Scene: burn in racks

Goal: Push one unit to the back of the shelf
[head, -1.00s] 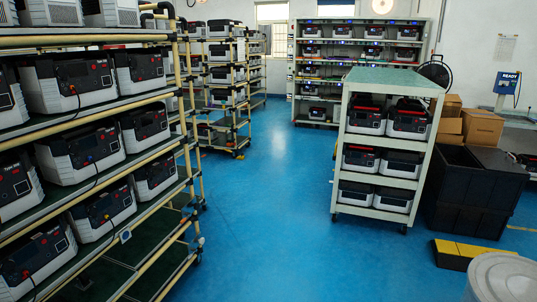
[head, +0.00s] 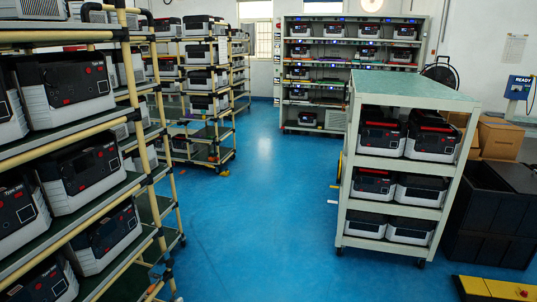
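Several units stand on shelves, white and grey boxes with black fronts. On the near left rack (head: 92,128) there are units on several levels, such as one unit (head: 85,172) on a middle shelf. The green-topped cart (head: 415,86) at right holds pairs of units on three shelves, including one unit (head: 382,138) at its upper left. The back rack (head: 348,72) also holds several units, among them one unit (head: 403,55) on its right side. Neither of my grippers is in the head view.
The blue floor (head: 262,215) is clear between the left rack and the cart. More racks with units (head: 207,80) stand behind at left. Black bins (head: 490,215), cardboard boxes (head: 500,138) and a yellow-black block (head: 495,288) are at right.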

